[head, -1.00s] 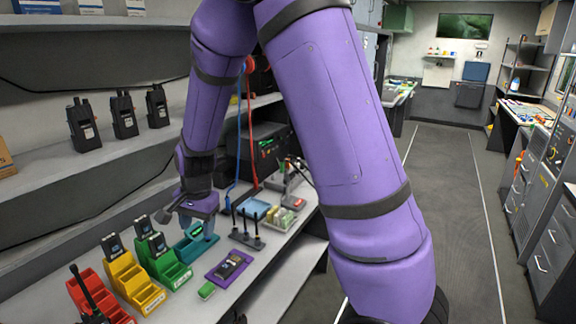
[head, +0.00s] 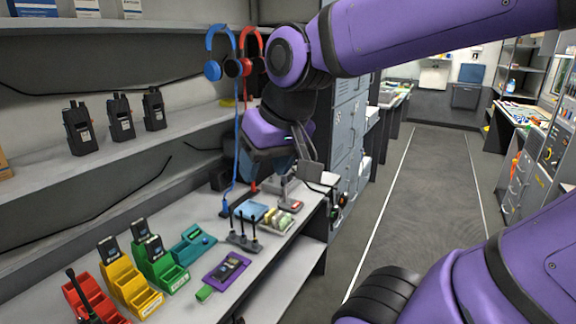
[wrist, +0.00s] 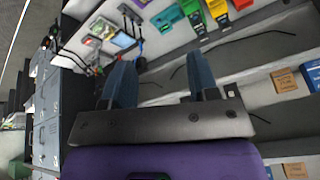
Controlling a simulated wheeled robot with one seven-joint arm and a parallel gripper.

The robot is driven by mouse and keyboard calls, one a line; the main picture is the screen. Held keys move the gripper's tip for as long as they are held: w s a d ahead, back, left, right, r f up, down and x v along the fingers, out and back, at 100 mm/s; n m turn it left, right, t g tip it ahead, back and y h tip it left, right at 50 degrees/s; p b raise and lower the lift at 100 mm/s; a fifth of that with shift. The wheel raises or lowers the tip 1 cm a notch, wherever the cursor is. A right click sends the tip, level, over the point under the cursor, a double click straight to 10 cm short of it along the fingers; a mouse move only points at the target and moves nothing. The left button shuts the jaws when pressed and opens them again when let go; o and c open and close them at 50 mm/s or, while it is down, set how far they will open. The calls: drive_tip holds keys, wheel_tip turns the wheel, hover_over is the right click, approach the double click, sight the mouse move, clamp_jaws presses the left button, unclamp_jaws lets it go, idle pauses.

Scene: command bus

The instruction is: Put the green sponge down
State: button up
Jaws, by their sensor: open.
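A small green block (head: 205,293), which looks like the green sponge, lies on the counter at the near left corner of the purple tray (head: 213,279). I cannot tell whether it touches the tray. My gripper (head: 277,172) is raised above the far part of the counter, well away from the block. In the wrist view my gripper (wrist: 161,76) has its two blue fingers wide apart with nothing between them. I cannot make out the green block in the wrist view.
Red (head: 95,300), yellow (head: 131,288), green (head: 162,270) and teal (head: 193,244) holders line the counter. A stand with black antennas (head: 243,240) is beyond the tray. Headphones (head: 220,68) hang near my arm. Radios (head: 121,118) stand on the shelf. The aisle floor (head: 415,200) is clear.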

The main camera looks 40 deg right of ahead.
drive_tip(key=shift+n+t+h, duration=0.3)
drive_tip(key=shift+n, duration=0.4)
drive_tip(key=s, duration=0.3)
drive_tip(key=s+r, duration=0.1)
drive_tip(key=shift+s+d, duration=0.25)
drive_tip(key=shift+d, duration=0.15)
drive_tip(key=shift+o, duration=0.3)
